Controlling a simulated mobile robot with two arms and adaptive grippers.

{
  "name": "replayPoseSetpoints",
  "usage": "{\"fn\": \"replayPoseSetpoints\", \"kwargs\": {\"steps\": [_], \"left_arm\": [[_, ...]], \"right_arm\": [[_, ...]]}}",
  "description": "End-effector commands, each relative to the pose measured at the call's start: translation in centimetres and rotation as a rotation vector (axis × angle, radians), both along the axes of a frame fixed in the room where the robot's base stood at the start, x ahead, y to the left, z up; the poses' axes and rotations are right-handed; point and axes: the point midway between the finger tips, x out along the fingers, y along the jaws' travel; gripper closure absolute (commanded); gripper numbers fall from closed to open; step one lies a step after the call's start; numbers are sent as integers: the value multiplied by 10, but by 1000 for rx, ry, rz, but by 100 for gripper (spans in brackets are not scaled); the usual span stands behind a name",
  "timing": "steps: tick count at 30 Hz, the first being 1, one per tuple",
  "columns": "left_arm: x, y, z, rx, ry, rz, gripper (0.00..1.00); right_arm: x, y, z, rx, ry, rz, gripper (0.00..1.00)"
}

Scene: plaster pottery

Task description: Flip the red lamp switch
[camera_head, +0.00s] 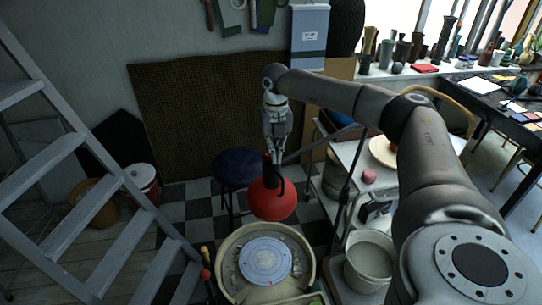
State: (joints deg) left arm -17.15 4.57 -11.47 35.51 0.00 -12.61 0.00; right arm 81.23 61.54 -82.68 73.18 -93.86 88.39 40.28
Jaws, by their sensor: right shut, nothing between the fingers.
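The red lamp (272,199) has a round red shade and a dark neck. It hangs over the pottery wheel, in the middle of the head view. My right gripper (273,158) points down at the top of the lamp's dark neck. Its fingers are shut with nothing between them. I cannot tell whether the fingertips touch the lamp. The switch itself is too small or hidden to make out. My left gripper is not in view.
The pottery wheel (265,262) in its round basin stands below the lamp. A dark blue stool (237,165) is behind it. A grey ladder (85,205) fills the left side. A white bucket (370,260) and a cart (350,160) stand to the right.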

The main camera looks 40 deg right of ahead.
Motion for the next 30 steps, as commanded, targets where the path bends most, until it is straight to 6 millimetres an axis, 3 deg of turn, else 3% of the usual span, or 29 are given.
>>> {"fn": "replayPoseSetpoints", "kwargs": {"steps": [15, 30], "left_arm": [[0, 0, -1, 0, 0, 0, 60], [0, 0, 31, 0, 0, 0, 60]], "right_arm": [[-1, 0, -5, 0, 4, 1, 100], [0, 0, 35, 0, 1, 0, 100]]}}
